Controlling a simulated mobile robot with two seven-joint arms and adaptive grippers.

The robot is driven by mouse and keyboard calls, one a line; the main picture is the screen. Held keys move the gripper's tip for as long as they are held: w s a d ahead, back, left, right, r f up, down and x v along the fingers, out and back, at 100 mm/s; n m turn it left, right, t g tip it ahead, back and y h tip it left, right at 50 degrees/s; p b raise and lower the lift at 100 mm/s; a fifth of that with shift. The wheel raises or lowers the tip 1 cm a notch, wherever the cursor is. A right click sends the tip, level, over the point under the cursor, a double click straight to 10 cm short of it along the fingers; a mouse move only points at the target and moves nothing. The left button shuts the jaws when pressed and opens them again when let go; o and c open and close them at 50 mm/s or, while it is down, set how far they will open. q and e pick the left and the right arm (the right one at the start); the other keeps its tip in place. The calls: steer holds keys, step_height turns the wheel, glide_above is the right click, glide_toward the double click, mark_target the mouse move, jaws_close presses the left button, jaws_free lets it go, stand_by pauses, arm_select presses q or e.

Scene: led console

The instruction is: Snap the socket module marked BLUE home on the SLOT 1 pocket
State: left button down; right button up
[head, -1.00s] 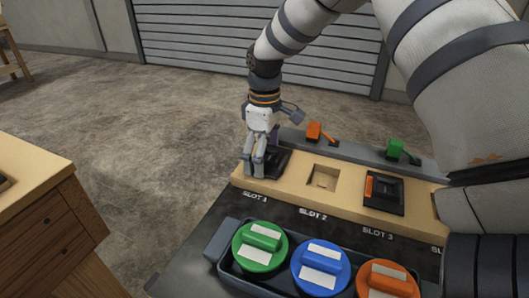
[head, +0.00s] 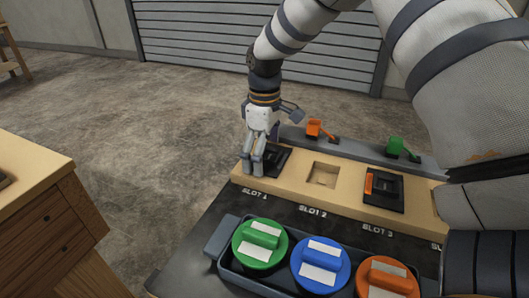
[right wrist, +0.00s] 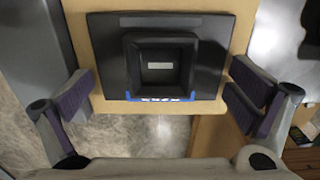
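The black socket module (head: 272,158) sits at the SLOT 1 pocket, at the left end of the tan console (head: 338,200). In the right wrist view the module (right wrist: 108,55) is a dark square plate with a raised square socket and a blue strip with small lettering along its lower edge. My right gripper (head: 252,168) points down beside it at SLOT 1. In the right wrist view its two fingers (right wrist: 162,94) are spread wide on either side of the module, not touching it. I cannot tell whether the module is flush. My left gripper is not in view.
SLOT 2 is an empty pocket (head: 323,174). SLOT 3 holds a black module with an orange part (head: 384,190). A dark tray (head: 232,272) in front holds green, blue and orange round caps. Orange (head: 315,128) and green (head: 397,147) levers stand on the rear rail.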

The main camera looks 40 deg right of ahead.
step_height(320, 180, up, 12)
stand_by(0.5)
